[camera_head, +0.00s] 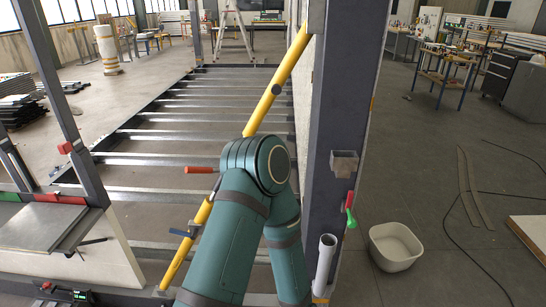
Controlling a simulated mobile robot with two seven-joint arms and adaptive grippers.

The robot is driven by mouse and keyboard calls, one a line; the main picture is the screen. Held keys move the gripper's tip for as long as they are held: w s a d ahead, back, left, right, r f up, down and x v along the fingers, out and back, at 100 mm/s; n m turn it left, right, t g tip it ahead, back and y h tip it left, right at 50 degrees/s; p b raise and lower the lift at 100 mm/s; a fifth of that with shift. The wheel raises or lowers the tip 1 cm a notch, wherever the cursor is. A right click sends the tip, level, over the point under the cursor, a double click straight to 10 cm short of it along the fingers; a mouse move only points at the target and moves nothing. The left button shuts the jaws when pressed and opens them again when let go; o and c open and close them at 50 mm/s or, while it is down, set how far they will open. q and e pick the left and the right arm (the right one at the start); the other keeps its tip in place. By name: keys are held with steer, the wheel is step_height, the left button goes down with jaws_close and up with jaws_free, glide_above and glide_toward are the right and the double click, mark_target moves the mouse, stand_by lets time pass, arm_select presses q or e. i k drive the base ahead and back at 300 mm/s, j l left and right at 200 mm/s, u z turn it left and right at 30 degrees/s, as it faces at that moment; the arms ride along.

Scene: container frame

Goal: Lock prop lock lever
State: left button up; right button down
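The yellow prop (278,83) runs diagonally from the upper right, beside the dark post, down to the lower left of the frame. My teal arm crosses in front of its middle and hides part of it. A small blue lever (180,233) sits on the lower part of the prop. I cannot tell which of these is the lock lever, or its lock state. A dark collar (276,89) is higher on the prop. Neither gripper shows in the head view.
A thick dark post (343,100) stands right of the prop, with a metal bracket and a green-and-red handle (350,212). A white tub (395,246) is on the floor at right. Metal crossbars (200,105) span the frame floor. A grey shelf (40,227) is at left.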

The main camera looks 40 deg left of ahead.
mark_target(192, 237)
steer(key=u, duration=1.6)
